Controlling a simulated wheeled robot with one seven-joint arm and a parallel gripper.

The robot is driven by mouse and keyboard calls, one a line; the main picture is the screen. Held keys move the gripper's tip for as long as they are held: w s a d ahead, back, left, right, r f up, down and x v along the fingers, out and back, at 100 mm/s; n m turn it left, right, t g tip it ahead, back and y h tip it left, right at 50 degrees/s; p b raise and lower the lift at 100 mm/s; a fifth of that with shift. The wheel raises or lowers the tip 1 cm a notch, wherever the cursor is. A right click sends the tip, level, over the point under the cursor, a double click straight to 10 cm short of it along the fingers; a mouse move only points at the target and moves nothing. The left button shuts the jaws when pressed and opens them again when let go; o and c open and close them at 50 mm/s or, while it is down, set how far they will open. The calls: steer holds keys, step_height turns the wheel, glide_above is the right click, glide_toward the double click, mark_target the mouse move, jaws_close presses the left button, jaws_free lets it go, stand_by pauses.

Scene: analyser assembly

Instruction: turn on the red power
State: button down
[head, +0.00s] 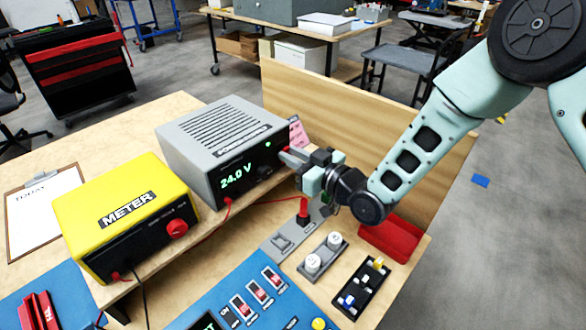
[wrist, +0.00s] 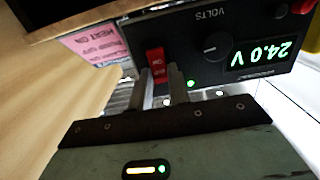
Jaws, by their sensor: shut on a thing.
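The grey power supply (head: 222,140) stands on the bench, its front display reading 24.0 V in green with a small green light lit. Its red rocker switch (wrist: 155,62) is on the front panel beside the VOLTS knob (wrist: 213,44). My gripper (head: 287,155) reaches in from the right to the front panel's right end. In the wrist view my gripper's two fingers (wrist: 162,82) are at the red switch, one on each side of its lower part, shut on it. The fingers partly hide the switch. In the head view my gripper mostly covers it.
A yellow meter (head: 125,215) stands left of the supply. A red lead runs from the supply to a red plug (head: 303,212). A grey base with two white knobs (head: 323,256), a black tray (head: 360,290) and a red tray (head: 392,240) lie below my arm. A wooden panel stands behind.

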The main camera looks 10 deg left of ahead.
steer(key=y+b, duration=0.1)
steer(key=b, duration=0.1)
steer(key=shift+f+t+b, duration=0.35)
steer(key=shift+f+t, duration=0.05)
steer(key=shift+r, duration=0.2)
steer(key=c, duration=1.3)
jaws_free()
steer(key=shift+d, duration=0.1)
steer(key=b+v, duration=0.3)
steer(key=v, duration=1.4)
steer(key=shift+s+d+f, duration=0.1)
steer(key=shift+d+f, duration=0.05)
